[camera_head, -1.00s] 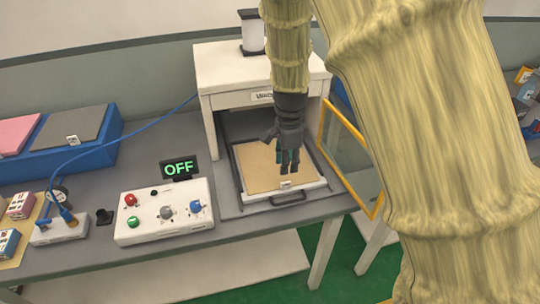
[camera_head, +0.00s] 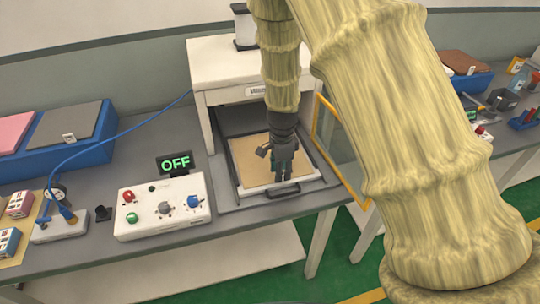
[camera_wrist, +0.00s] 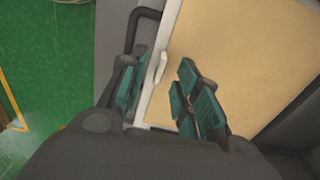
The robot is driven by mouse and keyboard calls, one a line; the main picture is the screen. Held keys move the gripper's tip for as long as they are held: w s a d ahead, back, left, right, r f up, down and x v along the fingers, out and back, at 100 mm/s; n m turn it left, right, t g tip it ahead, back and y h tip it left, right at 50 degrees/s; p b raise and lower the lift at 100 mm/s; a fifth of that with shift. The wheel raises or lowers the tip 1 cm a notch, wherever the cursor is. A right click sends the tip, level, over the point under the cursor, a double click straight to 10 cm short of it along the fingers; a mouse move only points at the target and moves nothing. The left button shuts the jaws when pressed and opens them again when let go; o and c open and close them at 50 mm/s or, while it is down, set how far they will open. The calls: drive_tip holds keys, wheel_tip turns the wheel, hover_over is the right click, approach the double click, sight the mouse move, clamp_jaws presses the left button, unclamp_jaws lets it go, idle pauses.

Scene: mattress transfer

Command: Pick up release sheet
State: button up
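The tan release sheet (camera_head: 248,158) lies flat in a pulled-out tray (camera_head: 312,182) with a pale front rim, below the white press. It fills much of the wrist view (camera_wrist: 235,50). A small white tab (camera_wrist: 158,68) stands at the sheet's front edge in the wrist view. My gripper (camera_head: 283,178) points down over the front edge of the tray. In the wrist view my gripper (camera_wrist: 158,95) is open, with teal finger pads on either side of the tab's line. I see no contact with the tab or sheet. In the head view my fingers hide the tab.
The white press housing (camera_head: 222,75) stands behind the tray. A yellow-framed clear door (camera_head: 340,150) is open at the tray's right. A control box (camera_head: 160,208) with knobs and an OFF display (camera_head: 175,163) are to the left. A dark handle (camera_wrist: 130,30) projects from the tray front.

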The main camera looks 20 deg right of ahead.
drive_tip(key=shift+w+d+f+p, duration=0.15)
drive_tip(key=shift+f+p, duration=0.45)
drive_tip(key=shift+f, duration=1.1)
clamp_jaws()
